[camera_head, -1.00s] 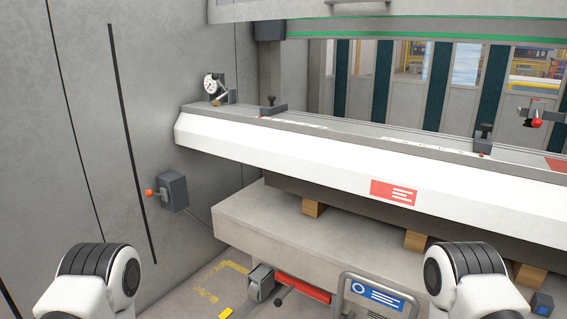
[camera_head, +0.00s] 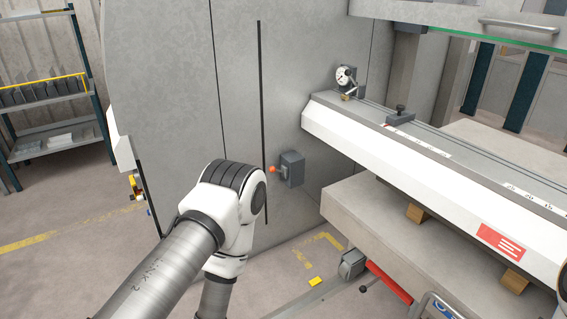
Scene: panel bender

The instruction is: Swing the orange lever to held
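The orange lever shows as a small orange ball knob (camera_head: 272,169) on a short handle. It sticks out to the left of a dark grey box (camera_head: 291,168) fixed to the grey side panel of the machine. My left arm comes in from the lower left, and its white elbow joint stands just left of and below the lever in the picture. I cannot tell the gap between them. My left gripper is out of the picture, and so is my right gripper.
The white machine beam (camera_head: 430,175) with a dial gauge (camera_head: 345,76) juts out to the right of the lever. A grey slab (camera_head: 385,220) lies below it. A shelf rack (camera_head: 45,95) stands at the far left. Floor (camera_head: 60,215) is clear between rack and machine.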

